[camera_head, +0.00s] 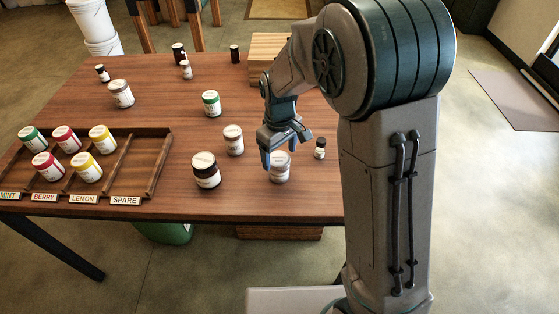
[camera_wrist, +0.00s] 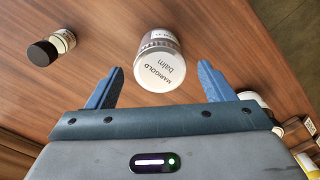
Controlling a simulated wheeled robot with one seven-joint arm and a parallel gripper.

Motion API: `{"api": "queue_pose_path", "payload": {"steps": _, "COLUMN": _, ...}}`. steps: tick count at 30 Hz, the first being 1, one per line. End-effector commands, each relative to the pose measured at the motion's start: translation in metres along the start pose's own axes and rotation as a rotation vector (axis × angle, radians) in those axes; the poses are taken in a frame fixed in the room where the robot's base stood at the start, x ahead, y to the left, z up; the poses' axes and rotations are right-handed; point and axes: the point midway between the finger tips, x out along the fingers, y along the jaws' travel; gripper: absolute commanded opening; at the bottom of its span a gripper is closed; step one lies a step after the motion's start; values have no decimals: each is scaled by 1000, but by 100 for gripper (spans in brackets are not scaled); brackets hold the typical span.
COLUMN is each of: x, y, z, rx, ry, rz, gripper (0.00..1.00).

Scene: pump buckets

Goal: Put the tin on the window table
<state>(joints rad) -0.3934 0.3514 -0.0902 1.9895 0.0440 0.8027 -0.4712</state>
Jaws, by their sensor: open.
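A silver tin (camera_head: 280,167) with a pale lid stands on the wooden table near its front edge. In the wrist view this tin (camera_wrist: 160,66) reads "MARIGOLD balm" on its lid. My gripper (camera_head: 283,146) is over the table just above the tin. In the wrist view its two blue fingers are spread wide, one on each side of the tin, with gaps between. It holds nothing. Similar pale-lidded containers stand at the table's middle (camera_head: 233,140) and back left (camera_head: 121,94). I cannot identify a window table in these frames.
A sorting rack (camera_head: 150,165) with several jars fills the table's left front. A green-labelled jar (camera_head: 211,103) and wooden block (camera_head: 268,45) stand farther back.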

Motion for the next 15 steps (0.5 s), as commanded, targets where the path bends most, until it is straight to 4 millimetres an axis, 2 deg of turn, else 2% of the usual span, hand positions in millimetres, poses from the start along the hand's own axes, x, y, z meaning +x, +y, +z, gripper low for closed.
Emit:
{"api": "queue_pose_path", "payload": {"steps": 1, "x": -13, "y": 1, "z": -1, "rx": 0, "ry": 6, "rz": 3, "gripper": 75}}
{"api": "queue_pose_path", "payload": {"steps": 6, "x": -48, "y": 0, "z": 0, "rx": -1, "ry": 4, "rz": 3, "gripper": 75}}
{"api": "queue_pose_path", "payload": {"steps": 10, "x": -66, "y": 0, "z": -1, "rx": -1, "ry": 3, "rz": 2, "gripper": 75}}
{"api": "queue_pose_path", "payload": {"steps": 15, "x": -76, "y": 0, "z": 0, "rx": 0, "ry": 0, "rz": 1, "gripper": 75}}
